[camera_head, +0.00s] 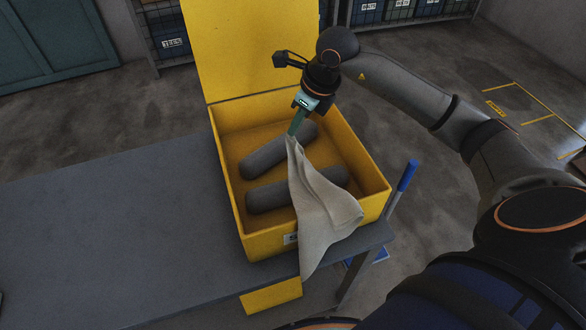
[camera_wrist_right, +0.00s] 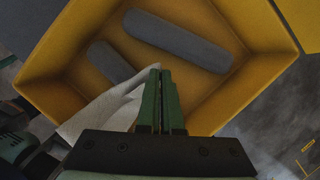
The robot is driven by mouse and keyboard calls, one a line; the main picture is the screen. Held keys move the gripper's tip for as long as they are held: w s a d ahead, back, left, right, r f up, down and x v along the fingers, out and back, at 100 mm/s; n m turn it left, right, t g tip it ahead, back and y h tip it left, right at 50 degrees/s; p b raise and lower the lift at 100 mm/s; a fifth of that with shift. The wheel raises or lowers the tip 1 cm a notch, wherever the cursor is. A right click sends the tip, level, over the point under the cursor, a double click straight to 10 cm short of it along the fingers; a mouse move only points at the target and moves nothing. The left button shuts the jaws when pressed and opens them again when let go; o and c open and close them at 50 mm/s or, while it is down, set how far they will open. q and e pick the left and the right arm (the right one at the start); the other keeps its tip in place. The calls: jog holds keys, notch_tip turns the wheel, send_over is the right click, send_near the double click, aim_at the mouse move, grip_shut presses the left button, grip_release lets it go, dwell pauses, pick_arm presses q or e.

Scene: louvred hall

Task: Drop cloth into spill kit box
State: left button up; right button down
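The spill kit box (camera_head: 228,171) is yellow, with its lid up, at the right end of a grey table. Its wall also shows in the right wrist view (camera_wrist_right: 65,50). My right gripper (camera_head: 292,133) is over the box, fingers pointing down and closed together on one end of the pale cloth (camera_head: 318,204). The cloth hangs from the fingertips across the box opening and drapes past the front wall, its lower tip below the rim. In the right wrist view the cloth (camera_wrist_right: 98,112) shows left of the fingers (camera_wrist_right: 160,72). My left gripper is out of view.
Two grey rolls (camera_head: 262,158) lie inside the box. The grey table (camera_head: 100,230) is clear to the left. A blue-topped handle (camera_head: 407,176) stands right of the box. Shelves with labelled crates (camera_head: 170,38) stand at the back.

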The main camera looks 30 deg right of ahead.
jog(key=c, duration=1.5)
grip_release()
jog(key=shift+c, duration=0.2)
jog(key=o, duration=1.5)
jog(key=shift+o, duration=0.2)
notch_tip(320, 180, up, 6)
jog(key=s+g+h+p, duration=0.1)
jog(key=g+p, duration=0.1)
jog(key=p, duration=0.2)
jog(key=shift+d, duration=0.25)
